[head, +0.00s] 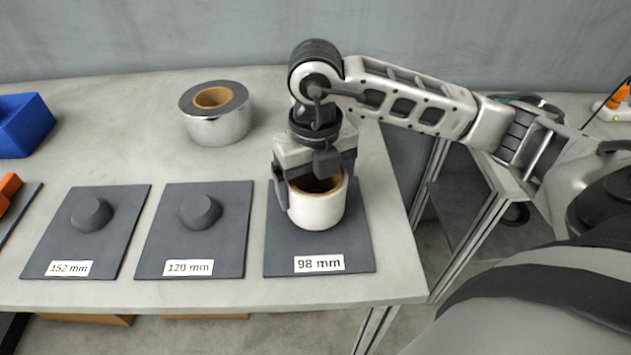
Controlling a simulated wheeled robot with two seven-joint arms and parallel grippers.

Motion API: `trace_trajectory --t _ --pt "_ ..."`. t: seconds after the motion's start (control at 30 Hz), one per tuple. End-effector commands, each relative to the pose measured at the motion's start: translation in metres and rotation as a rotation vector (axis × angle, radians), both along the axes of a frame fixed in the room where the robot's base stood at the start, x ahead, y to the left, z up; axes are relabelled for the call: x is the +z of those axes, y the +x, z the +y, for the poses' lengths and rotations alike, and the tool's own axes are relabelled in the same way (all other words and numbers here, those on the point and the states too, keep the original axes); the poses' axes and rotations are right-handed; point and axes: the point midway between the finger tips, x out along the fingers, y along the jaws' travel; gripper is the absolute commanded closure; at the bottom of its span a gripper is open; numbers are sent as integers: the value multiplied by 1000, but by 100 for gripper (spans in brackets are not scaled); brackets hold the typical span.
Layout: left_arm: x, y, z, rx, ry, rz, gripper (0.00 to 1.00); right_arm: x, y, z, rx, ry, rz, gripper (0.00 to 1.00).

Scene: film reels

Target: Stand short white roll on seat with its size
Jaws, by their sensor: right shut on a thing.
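The short white roll (318,209) with a brown core is upright over the seat labelled 98 mm (347,254), the rightmost of the dark plates. My right gripper (317,190) is above the roll, pointing down, with its fingers shut on the roll's wall. The roll hides the middle of that plate, so its peg is not visible. I cannot tell whether the roll touches the plate. The seat labelled 120 mm (160,240) and the seat labelled 152 mm (118,230) each show a bare dark peg. My left gripper is not in view.
A larger silver roll (218,128) stands on the grey table (130,110) behind the plates. A blue bin (22,125) and an orange object (8,190) are at the left edge. The table's right edge lies close beside the 98 mm plate.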

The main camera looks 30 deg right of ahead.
Motion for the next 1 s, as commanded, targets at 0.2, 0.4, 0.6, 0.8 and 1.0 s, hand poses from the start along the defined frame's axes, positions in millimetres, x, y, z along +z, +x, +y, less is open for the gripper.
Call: trace_trajectory --t 0.2,0.4,0.6,0.8,1.0 --pt "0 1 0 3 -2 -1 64 0 0 0 0 0 -2 46" --pt "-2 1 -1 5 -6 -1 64 0 1 0 0 0 -2 46" --pt "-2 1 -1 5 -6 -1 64 1 0 0 0 0 -2 46" --pt "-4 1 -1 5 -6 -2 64 -1 0 0 0 0 -2 46" --pt "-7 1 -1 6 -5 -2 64 -6 0 0 0 0 -1 46"
